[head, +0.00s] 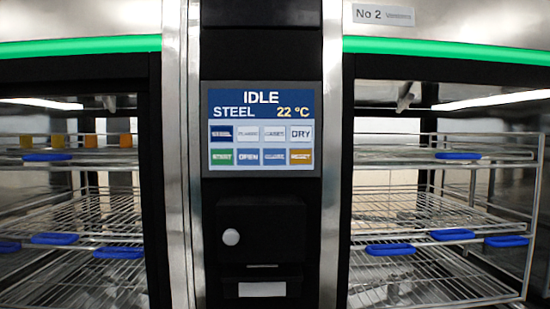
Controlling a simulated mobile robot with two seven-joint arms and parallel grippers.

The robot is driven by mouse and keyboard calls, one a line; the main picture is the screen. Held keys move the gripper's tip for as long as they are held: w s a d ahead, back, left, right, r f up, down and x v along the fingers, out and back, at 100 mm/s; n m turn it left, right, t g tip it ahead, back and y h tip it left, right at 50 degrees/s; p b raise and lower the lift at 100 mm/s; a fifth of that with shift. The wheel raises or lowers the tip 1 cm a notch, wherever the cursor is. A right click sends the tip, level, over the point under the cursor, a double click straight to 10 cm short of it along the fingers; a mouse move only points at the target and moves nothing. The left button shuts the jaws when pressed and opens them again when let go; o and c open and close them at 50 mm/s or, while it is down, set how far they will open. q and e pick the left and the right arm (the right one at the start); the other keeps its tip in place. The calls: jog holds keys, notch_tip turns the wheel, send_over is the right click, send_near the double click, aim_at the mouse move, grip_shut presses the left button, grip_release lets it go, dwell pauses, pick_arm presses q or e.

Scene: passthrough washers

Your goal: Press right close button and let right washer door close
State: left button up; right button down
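The right washer, labelled No 2 (384,15), is on the right in the head view. Its front shows wire racks (420,205) inside, with no door panel visible across it. A control panel (262,130) stands on the dark column between two washers; its screen reads IDLE, STEEL, 22 °C. Its lower row has a green START button, an OPEN button, a blue button that seems to read CLOSE (275,157) and an orange button. I cannot tell which washer this panel serves. Neither of my grippers is in view.
The left washer (80,72) also shows its racks (90,205), with several orange items on the top one. Steel posts (333,200) flank the column. Green strips (450,49) run above both openings.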

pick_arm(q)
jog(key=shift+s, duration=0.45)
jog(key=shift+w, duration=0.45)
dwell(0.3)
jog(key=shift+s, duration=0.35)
